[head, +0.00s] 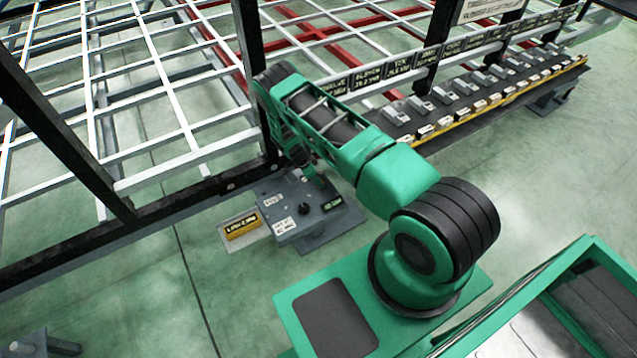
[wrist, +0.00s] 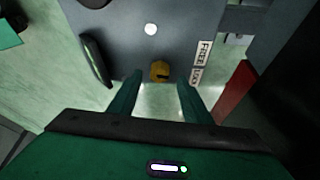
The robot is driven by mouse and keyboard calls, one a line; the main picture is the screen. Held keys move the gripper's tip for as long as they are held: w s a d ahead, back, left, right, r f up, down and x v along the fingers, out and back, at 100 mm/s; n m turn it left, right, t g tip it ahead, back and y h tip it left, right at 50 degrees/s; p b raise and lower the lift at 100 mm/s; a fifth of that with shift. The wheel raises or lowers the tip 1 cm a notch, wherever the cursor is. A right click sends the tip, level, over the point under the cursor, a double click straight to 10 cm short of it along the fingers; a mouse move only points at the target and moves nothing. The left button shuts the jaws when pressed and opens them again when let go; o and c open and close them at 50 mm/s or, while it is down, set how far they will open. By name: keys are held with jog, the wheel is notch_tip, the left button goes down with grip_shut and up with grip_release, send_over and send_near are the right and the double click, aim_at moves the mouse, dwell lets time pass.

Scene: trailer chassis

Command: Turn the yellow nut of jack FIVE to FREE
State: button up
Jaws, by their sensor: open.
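A small yellow nut (wrist: 160,70) sits on a grey plate (wrist: 180,30) in the wrist view, with a dark mark on its right side. A white label reading FREE (wrist: 204,52) is to the right of the nut, with a second label (wrist: 196,77) below it that seems to read LOCK. My gripper (wrist: 159,78) is open, with one green finger on each side of the nut; I cannot tell whether either touches it. No jack number is readable in the wrist view. In the head view my arm hides the nut and most of the gripper.
In the head view a grey box (head: 283,200) with a black knob lies below my gripper, beside the trailer frame (head: 150,225). A long tool rack (head: 490,95) stands right.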

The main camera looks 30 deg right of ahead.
jog(key=shift+x, duration=1.55)
jog(key=c, duration=1.1)
jog(key=n+t, duration=0.1)
jog(key=n, duration=0.1)
jog(key=n+t, duration=0.1)
jog(key=n, duration=0.2)
jog(key=shift+s+d+r+n, duration=0.1)
jog(key=shift+s+n, duration=0.1)
jog(key=shift+n, duration=0.1)
jog(key=shift+d+n+t+y, duration=0.1)
jog(key=shift+n+t+y, duration=0.3)
jog(key=shift+n, duration=0.75)
jog(key=shift+n+t+y, duration=0.3)
jog(key=shift+n+t, duration=0.2)
jog(key=shift+n, duration=0.65)
